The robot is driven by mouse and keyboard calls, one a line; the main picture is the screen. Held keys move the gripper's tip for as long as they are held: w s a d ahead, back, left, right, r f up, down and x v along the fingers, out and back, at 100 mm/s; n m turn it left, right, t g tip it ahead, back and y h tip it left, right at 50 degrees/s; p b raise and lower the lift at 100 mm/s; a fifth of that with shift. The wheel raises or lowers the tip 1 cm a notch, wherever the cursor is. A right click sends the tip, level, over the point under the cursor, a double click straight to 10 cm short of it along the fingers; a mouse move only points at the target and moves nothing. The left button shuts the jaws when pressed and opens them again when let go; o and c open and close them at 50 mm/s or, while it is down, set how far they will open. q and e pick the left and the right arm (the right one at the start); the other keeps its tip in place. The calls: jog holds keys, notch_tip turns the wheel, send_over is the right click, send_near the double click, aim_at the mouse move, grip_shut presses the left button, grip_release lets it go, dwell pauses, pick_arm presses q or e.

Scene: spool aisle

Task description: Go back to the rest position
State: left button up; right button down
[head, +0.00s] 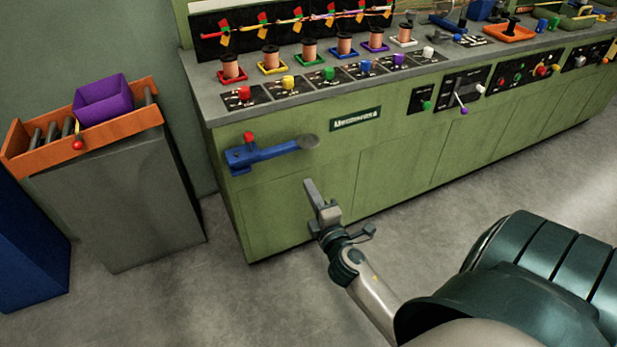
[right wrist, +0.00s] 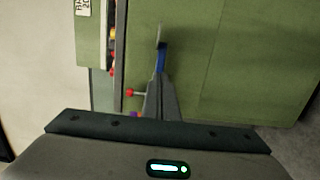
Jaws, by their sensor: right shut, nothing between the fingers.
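My right gripper (head: 313,195) is in the middle of the head view, in front of the lower green panel of the machine. Its fingers are shut with nothing between them. In the right wrist view the closed fingers (right wrist: 163,97) point toward the green cabinet. A blue lever (head: 268,153) with a grey round end is on the cabinet front, above and to the left of the gripper. In the head view the gripper appears apart from it. My left gripper is not in view.
The long green machine (head: 290,205) carries several copper spools (head: 270,56) and coloured knobs on its top. At the left a grey cabinet (head: 125,215) bears an orange roller tray (head: 140,121) with a purple bin (head: 102,101). A blue box (head: 30,250) stands at far left. Grey floor (head: 190,300) is clear.

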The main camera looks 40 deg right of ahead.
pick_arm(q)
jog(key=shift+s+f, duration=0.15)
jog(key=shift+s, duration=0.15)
